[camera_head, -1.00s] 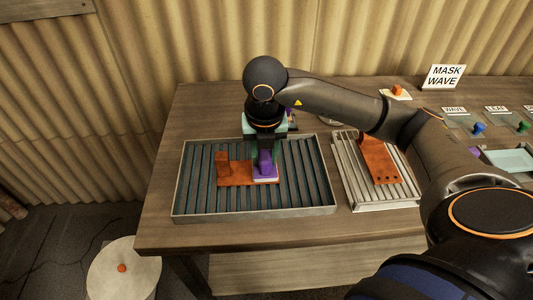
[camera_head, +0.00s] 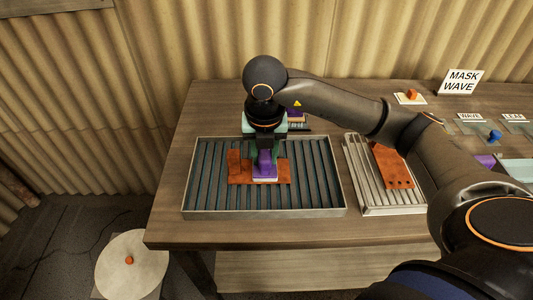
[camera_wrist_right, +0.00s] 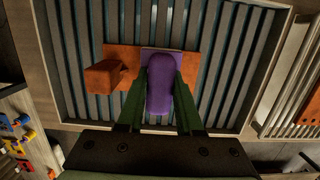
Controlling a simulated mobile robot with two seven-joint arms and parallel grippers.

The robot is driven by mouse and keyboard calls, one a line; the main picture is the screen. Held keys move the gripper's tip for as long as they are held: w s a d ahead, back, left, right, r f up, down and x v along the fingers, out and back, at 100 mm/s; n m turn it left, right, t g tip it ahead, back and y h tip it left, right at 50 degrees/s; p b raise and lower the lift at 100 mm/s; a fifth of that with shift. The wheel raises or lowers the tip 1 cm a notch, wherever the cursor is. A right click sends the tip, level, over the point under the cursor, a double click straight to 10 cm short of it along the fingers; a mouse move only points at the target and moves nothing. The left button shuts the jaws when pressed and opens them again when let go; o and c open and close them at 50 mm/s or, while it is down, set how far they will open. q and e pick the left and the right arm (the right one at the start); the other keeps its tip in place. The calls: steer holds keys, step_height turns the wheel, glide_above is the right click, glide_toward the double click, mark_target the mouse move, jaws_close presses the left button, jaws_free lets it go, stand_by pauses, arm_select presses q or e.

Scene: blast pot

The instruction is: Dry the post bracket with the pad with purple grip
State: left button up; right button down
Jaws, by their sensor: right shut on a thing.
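The rust-orange bracket (camera_head: 240,170) lies in the slatted tray, with an upright post at its left end; its post also shows in the wrist view (camera_wrist_right: 103,77). My right gripper (camera_wrist_right: 161,76) is shut on the purple grip of a pad (camera_wrist_right: 160,95). The pad (camera_head: 265,163) rests on the flat plate of the bracket, to the right of the post and apart from it. A strip of bare plate shows to the right of the pad. In the head view the gripper (camera_head: 265,150) hides part of the plate behind it. My left gripper is not in view.
The grey tray (camera_head: 262,213) has a raised rim. A ribbed rack (camera_head: 365,180) to its right holds another rust-orange piece with holes (camera_head: 392,165). A "MASK WAVE" sign (camera_head: 461,82) stands at the back right. Another purple-topped item (camera_head: 296,114) is behind my gripper.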

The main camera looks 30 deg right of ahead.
step_height(320, 180, up, 7)
steer(key=p, duration=0.5)
steer(key=shift+r, duration=0.1)
stand_by(0.6)
